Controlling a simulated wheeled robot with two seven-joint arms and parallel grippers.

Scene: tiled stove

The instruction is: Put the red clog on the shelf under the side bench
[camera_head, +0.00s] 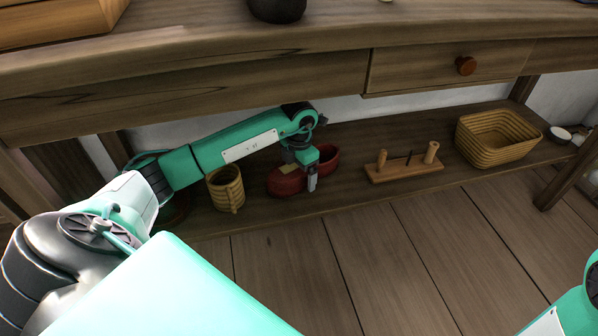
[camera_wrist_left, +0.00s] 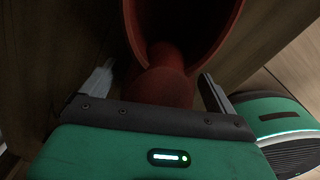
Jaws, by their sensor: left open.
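The red clog (camera_head: 288,183) rests on the lower shelf (camera_head: 345,203) of the wooden side bench (camera_head: 200,82). My left gripper (camera_head: 311,183) reaches in under the bench top and is at the clog, covering part of it. In the left wrist view the clog (camera_wrist_left: 175,45) stretches away between the two open fingers of my left gripper (camera_wrist_left: 160,85), one on each side. Whether a finger touches the clog I cannot tell. Of my right arm only a piece shows at the lower right of the head view; its gripper is out of view.
A wooden peg rack (camera_head: 404,165) and a square wicker basket (camera_head: 497,138) stand to the right, with a small bowl (camera_head: 560,135) beyond. The bench's drawer (camera_head: 440,68) is above. The plank floor in front is clear.

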